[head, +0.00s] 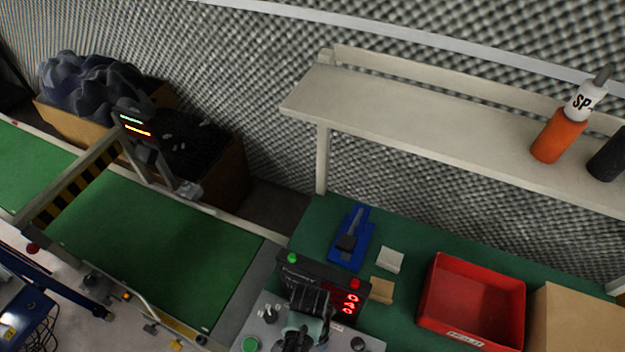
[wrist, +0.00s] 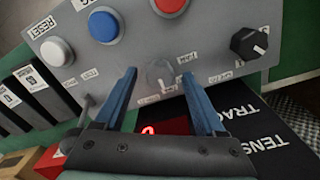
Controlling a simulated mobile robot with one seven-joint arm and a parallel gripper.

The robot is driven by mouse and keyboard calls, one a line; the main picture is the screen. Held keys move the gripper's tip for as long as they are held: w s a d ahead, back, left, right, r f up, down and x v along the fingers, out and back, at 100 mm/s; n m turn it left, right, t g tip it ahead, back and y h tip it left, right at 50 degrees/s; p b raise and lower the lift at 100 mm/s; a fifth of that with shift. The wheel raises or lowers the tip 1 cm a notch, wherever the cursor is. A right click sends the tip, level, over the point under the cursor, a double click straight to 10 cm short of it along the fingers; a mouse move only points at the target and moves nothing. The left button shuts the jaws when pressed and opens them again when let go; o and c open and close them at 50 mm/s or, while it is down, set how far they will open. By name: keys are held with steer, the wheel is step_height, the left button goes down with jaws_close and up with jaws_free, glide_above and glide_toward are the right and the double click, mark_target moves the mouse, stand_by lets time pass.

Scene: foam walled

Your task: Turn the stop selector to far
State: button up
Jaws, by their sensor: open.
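In the wrist view a grey control panel (wrist: 215,25) fills the upper part, its lettering upside down. A grey round selector knob (wrist: 160,74) with small labels around it lies between the fingertips of my gripper (wrist: 158,76). The blue fingers are open, one on each side of the knob; I cannot tell whether they touch it. A black pointer knob (wrist: 249,42) sits to the right. The labels are too blurred to tell which knob is the stop selector. In the head view my gripper (head: 306,305) hides the middle of the panel (head: 258,333).
A display box (head: 348,300) stands behind the panel. A red bin (head: 470,300) is at the right and a green conveyor (head: 150,250) at the left.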

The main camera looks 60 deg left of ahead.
steer(key=shift+f, duration=0.25)
jaws_close()
